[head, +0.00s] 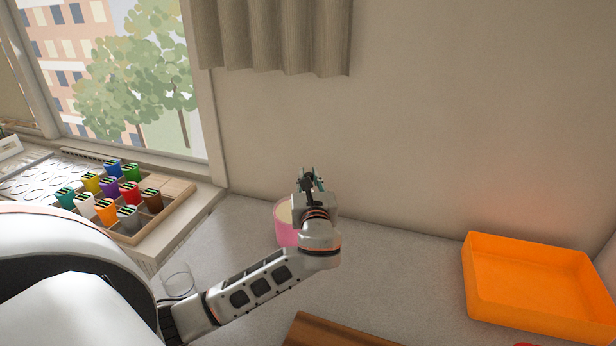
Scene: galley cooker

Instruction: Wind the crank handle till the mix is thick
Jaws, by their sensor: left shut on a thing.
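My left gripper (312,178) points up and away at the end of my arm, at the right side of a pink pot (284,232). Its fingers are small in view and closed together. They are shut on what seems to be the crank handle, which the fingers and wrist mostly hide. The pot stands on the grey counter near the wall, with a pale cream inside showing at its left rim. My wrist covers its right part, so how thick the mix is cannot be told. My right gripper is out of view.
An orange tray (539,291) stands at the right. A clear glass (177,281) stands left of my forearm. A wooden board (345,332) lies at the front. A compartment box (160,212) with several coloured cups is by the window. Grey counter (405,275) between pot and tray is clear.

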